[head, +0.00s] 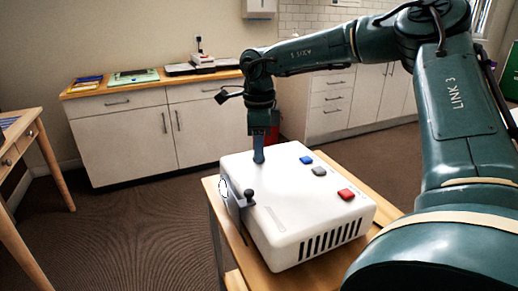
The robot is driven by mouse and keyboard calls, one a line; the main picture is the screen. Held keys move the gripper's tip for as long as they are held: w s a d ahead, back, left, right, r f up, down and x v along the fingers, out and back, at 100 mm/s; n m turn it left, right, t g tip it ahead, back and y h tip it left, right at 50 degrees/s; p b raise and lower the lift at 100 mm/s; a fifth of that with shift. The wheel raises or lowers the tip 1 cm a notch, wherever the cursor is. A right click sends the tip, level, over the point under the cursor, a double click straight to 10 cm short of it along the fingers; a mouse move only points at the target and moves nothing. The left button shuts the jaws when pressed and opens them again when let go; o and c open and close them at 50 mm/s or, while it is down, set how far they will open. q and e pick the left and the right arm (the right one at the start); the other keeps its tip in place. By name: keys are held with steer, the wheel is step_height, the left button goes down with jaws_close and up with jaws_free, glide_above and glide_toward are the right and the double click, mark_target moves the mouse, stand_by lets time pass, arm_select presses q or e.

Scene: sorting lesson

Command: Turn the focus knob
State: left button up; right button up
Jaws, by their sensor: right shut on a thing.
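A white box-shaped device (283,232) stands on a small wooden table in front of me. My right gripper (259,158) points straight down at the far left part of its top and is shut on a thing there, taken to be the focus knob. The fingers hide the knob, so its shape and angle cannot be seen. My left gripper is not in view.
The device's top also bears a blue button (306,160), a grey button (319,171) and a red button (346,194). A dark lever (248,197) sticks up at its left edge. The wooden table (378,212) leaves little free margin. White cabinets (122,140) line the back wall.

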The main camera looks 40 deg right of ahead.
steer(key=o, duration=0.8)
steer(key=shift+o, duration=0.9)
arm_select(q)
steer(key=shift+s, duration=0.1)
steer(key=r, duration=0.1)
steer(key=p, duration=0.1)
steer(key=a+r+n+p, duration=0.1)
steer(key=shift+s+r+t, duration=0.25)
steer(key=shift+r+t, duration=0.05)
arm_select(e)
step_height(320, 180, up, 13)
steer(key=shift+r, duration=0.15)
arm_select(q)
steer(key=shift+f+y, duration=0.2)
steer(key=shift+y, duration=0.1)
